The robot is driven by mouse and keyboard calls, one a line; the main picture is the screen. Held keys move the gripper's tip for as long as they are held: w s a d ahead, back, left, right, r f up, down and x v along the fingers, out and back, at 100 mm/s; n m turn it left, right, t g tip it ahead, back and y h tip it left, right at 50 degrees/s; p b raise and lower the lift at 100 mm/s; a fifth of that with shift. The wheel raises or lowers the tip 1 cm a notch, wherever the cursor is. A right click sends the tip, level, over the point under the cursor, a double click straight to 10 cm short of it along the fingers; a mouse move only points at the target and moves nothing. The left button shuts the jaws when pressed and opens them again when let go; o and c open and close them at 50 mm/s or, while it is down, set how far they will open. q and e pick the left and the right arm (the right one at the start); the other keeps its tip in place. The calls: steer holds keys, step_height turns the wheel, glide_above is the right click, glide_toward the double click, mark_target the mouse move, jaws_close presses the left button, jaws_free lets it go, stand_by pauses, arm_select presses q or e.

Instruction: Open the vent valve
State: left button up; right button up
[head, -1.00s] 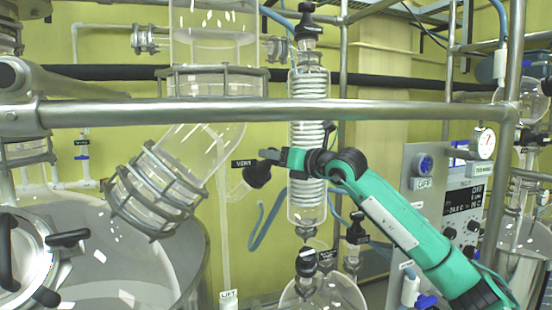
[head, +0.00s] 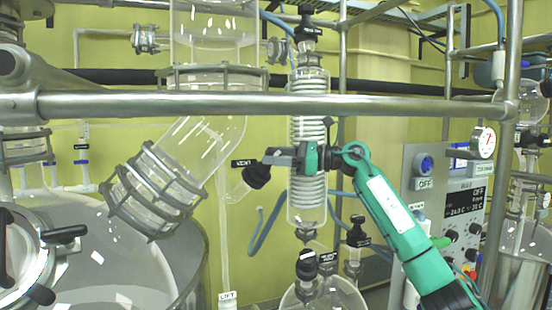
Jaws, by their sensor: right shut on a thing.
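The vent valve (head: 257,177) is a black knob on a short clear glass side arm, left of the coiled glass condenser. A small black VENT label (head: 243,163) sits just above it. My right gripper (head: 270,157) reaches in from the right, in front of the condenser. Its grey fingers point left and their tips are at the upper right of the knob. It is shut on the vent valve; the exact contact is small and hard to see. My left gripper is not in view.
A horizontal steel rail (head: 300,105) crosses the view just above my right gripper. The coiled condenser (head: 308,205) stands right behind the gripper. A control panel (head: 455,215) is at the right, and a large vessel (head: 110,260) at lower left.

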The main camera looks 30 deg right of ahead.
steer(key=n+g, duration=0.1)
steer(key=n, duration=0.1)
steer(key=n+g+y+p, duration=0.1)
steer(key=n+g, duration=0.1)
steer(key=shift+r+y, duration=0.2)
steer(key=shift+y, duration=0.1)
steer(key=shift+f+n+g+p, duration=0.1)
steer(key=shift+n+g+p, duration=0.6)
steer(key=shift+n, duration=0.4)
steer(key=shift+f+g, duration=0.1)
steer(key=shift+g, duration=0.2)
steer(key=o, duration=1)
steer(key=shift+d, duration=0.15)
steer(key=b+v, duration=0.3)
steer(key=v, duration=0.4)
